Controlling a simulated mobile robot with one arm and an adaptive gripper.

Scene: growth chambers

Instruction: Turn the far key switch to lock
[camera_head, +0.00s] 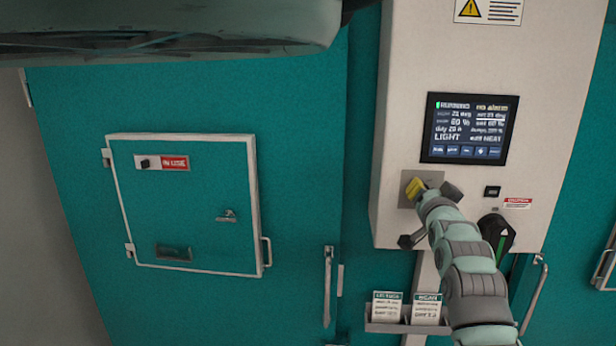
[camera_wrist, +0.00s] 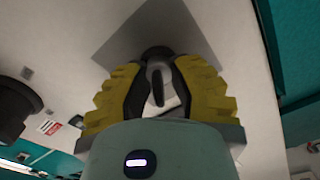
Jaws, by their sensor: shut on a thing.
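The key switch (camera_wrist: 157,62) sits on a grey square plate (camera_wrist: 160,22) on the white control panel. In the wrist view its dark key stands between the yellow finger pads of my gripper (camera_wrist: 158,85), which is shut on it. In the head view my gripper (camera_head: 418,187) is at the plate below the display, and its yellow pad shows at the plate's face. My gripper and arm hide most of the switch there. I cannot read the key's position against any marking.
A display (camera_head: 469,128) is lit above the switch. A black rotary handle with a green mark (camera_head: 497,234) and a small black button (camera_head: 492,191) are to the right. A card holder (camera_head: 385,328) hangs below. A teal door with a framed hatch (camera_head: 190,205) is at left.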

